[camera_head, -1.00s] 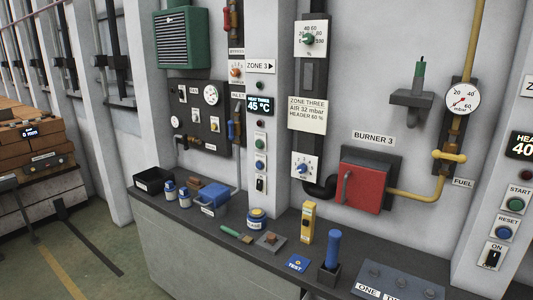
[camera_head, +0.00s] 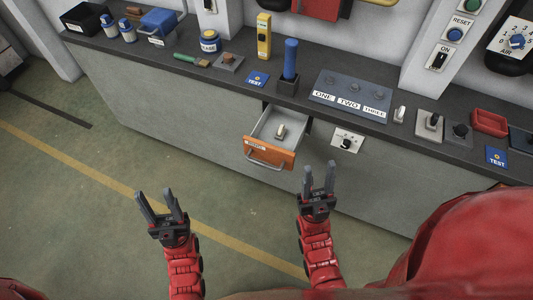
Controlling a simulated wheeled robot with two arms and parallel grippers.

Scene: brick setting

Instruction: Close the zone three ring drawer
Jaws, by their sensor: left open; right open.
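An orange-fronted drawer (camera_head: 270,152) stands pulled out from the grey counter, below the label plate. Its front has a metal bar handle (camera_head: 266,163) and a small white label too small to read. A small pale object (camera_head: 280,131) lies inside the drawer. My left gripper (camera_head: 158,207) is open and empty over the floor, left of and nearer than the drawer. My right gripper (camera_head: 320,179) is open and empty, to the right of the drawer front and apart from its handle in the picture.
The dark counter top (camera_head: 225,78) carries a ONE, TWO, THREE plate (camera_head: 350,92), a blue-handled tool in a holder (camera_head: 289,65), a yellow device (camera_head: 264,36) and a red tray (camera_head: 489,122). A switch plate (camera_head: 346,140) sits right of the drawer. Floor before the counter is clear.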

